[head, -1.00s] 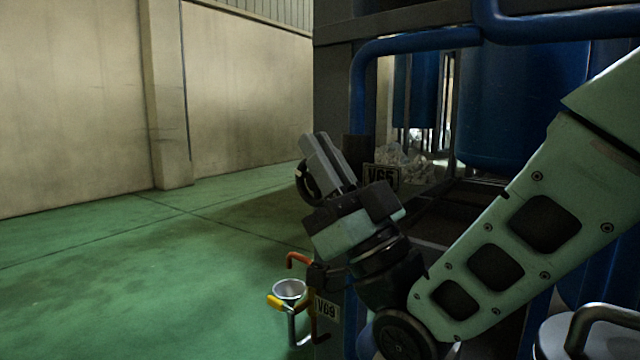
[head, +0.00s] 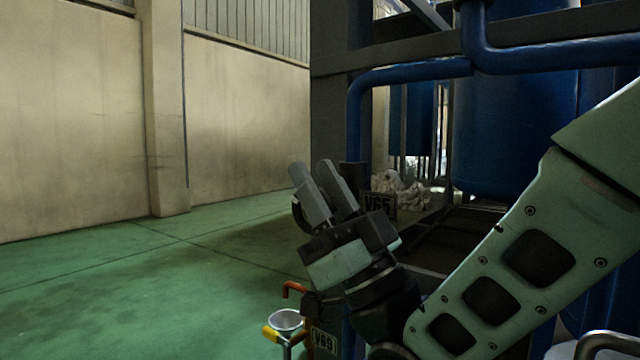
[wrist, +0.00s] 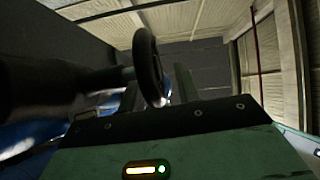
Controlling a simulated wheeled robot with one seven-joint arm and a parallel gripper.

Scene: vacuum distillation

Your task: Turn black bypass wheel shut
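The black bypass wheel (head: 297,214) is mostly hidden behind my gripper in the head view; only a dark arc of its rim shows left of the fingers. In the wrist view the wheel (wrist: 149,68) is seen nearly edge-on on its stem, just beyond the gripper body. My gripper (head: 312,170) points up and left, with its two grey fingers apart and a gap between them. The fingers are close to the wheel and appear to lie either side of part of its rim in the wrist view. Whether they touch it I cannot tell.
A V65 tag (head: 379,204) hangs right of the gripper. Below are an orange-red lever (head: 293,287), a metal funnel (head: 286,319) and a V69 tag (head: 324,341). A blue pipe (head: 356,110) and frame stand behind. Green floor (head: 120,290) at left is clear.

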